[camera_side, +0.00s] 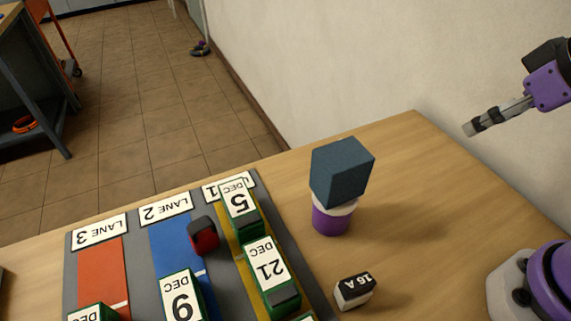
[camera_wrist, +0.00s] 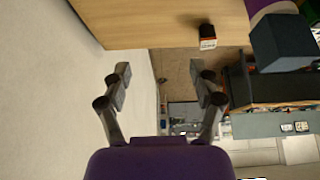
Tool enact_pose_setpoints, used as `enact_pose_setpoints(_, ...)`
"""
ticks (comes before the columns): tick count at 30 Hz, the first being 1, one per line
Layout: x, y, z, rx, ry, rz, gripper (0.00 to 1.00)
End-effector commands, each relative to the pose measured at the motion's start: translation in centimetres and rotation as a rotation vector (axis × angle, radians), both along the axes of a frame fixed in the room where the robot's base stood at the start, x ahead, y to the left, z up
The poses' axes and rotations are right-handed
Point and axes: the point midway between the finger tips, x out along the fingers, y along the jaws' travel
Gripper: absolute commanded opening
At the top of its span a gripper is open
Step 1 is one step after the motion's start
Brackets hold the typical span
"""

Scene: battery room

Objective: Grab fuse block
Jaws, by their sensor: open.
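The fuse block (camera_side: 355,292), a small block with a black top marked "16 A" and pale sides, sits on the wooden table at the lower middle of the side view. My gripper (camera_side: 472,128) is in the air at the upper right of that view, well above and apart from the block. In the wrist view my gripper (camera_wrist: 163,80) has its two fingers spread, with nothing between them. A small dark block with a pale label (camera_wrist: 207,38) shows near the table edge there; I cannot tell if it is the fuse block.
A grey lane board (camera_side: 138,246) at left holds several green dated blocks and a red-black block (camera_side: 203,235). Table (camera_side: 420,170) at right is bare; a wall stands behind.

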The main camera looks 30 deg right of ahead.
Motion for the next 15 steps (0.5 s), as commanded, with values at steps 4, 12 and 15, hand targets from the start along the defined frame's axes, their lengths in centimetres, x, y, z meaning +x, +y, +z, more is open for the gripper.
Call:
enact_pose_setpoints(4,0.0,0.0,0.0,0.0,0.0,0.0,0.71)
enact_pose_setpoints(12,0.4,3.2,-1.3,-0.028,0.034,0.237,0.71)
enact_pose_setpoints(15,0.0,8.3,-3.3,-0.062,0.068,0.603,0.71)
